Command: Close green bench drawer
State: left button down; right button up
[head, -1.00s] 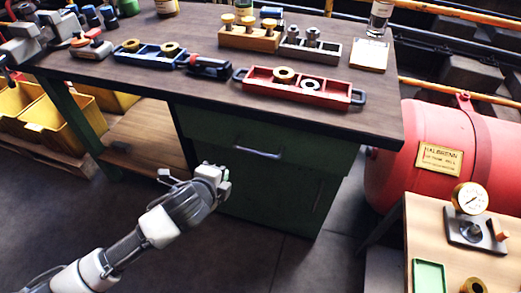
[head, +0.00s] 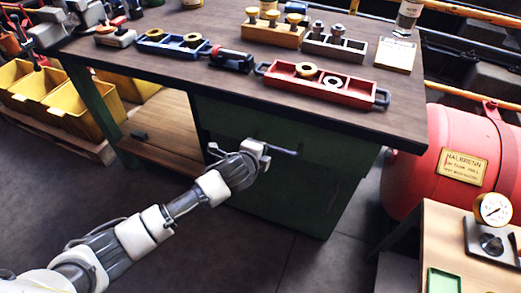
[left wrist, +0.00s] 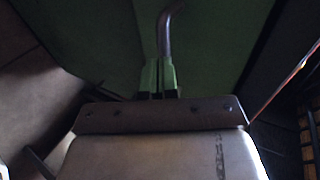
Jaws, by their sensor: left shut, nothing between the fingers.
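The green bench drawer (head: 325,152) is under the workbench top, with a metal bar handle (head: 285,150) on its front. How far it stands open I cannot tell. My left gripper (head: 266,156) is at the left end of the handle, close to the drawer front. In the left wrist view, its two green-tipped fingers (left wrist: 158,77) are together with nothing held. The bent handle (left wrist: 165,35) shows just beyond the fingertips there; whether they touch I cannot tell. My right gripper is not in view.
The workbench top (head: 215,95) holds a red tray (head: 325,92), a blue tray (head: 165,48) and wooden blocks. A red tank (head: 445,165) and a small table (head: 440,225) stand at the right. Yellow bins (head: 75,110) stand at left. The floor in front is clear.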

aim_at(269, 134)
pick_arm(q)
jog(key=shift+w+d+f, duration=0.1)
jog(key=shift+w+d, duration=0.05)
jog(key=shift+w, duration=0.25)
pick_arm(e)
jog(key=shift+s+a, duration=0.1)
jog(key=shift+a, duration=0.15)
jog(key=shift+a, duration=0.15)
pick_arm(q)
jog(key=w, duration=0.2)
jog(key=w+d+b, duration=0.1)
jog(key=w, duration=0.1)
jog(key=shift+d, duration=0.15)
jog(key=shift+w+r, duration=0.1)
jog(key=shift+r, duration=0.1)
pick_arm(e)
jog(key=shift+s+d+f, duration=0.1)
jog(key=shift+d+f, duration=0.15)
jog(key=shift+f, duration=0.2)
pick_arm(q)
jog(key=shift+r, duration=0.15)
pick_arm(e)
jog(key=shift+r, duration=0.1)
